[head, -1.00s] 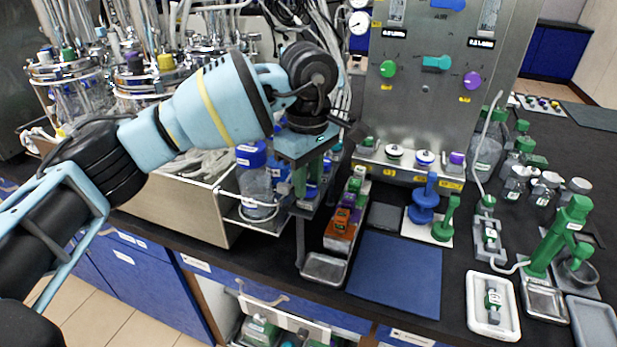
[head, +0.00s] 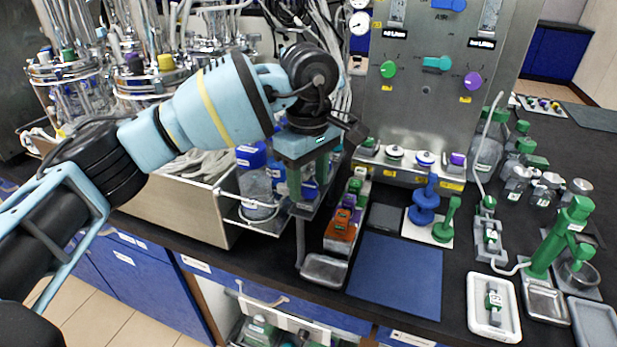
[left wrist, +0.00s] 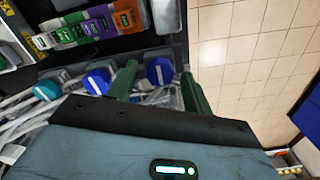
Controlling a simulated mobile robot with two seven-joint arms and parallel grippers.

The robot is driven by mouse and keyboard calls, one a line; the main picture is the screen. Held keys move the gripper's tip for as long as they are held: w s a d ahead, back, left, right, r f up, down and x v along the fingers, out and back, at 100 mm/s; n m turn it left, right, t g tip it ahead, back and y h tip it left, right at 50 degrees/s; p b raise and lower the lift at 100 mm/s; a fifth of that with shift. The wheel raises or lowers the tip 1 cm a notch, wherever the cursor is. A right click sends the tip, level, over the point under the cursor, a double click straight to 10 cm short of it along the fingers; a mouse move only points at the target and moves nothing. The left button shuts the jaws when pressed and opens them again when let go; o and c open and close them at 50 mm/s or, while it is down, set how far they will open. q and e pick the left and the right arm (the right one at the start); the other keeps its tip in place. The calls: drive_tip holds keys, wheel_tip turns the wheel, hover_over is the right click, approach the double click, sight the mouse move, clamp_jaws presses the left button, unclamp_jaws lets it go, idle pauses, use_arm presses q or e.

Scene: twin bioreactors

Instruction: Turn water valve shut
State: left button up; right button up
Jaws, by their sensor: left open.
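My left gripper (head: 309,180) is open and points down over the bench's front edge, beside the bottle rack. In the left wrist view its two green fingers (left wrist: 158,72) stand apart, with a blue round cap or knob (left wrist: 160,71) showing between and beyond them. Another blue one (left wrist: 97,81) is left of the fingers. I cannot tell whether the fingers touch anything. No valve is clearly marked as water. The steel panel (head: 425,115) carries a green knob (head: 388,69), a teal handle (head: 437,63) and a purple knob (head: 472,81). My right gripper is not in view.
A blue-capped bottle (head: 254,180) stands left of my left gripper. A row of coloured blocks (head: 341,231) and a metal tray (head: 324,270) are to its right. Glass vessels (head: 150,85) fill the back left. The blue mat (head: 397,275) is bare.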

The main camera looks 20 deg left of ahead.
sight(309, 186)
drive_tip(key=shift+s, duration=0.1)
use_arm(q)
drive_tip(key=shift+r, duration=0.15)
wheel_tip(309, 186, up, 7)
drive_tip(key=shift+f, duration=0.15)
drive_tip(key=shift+r, duration=0.4)
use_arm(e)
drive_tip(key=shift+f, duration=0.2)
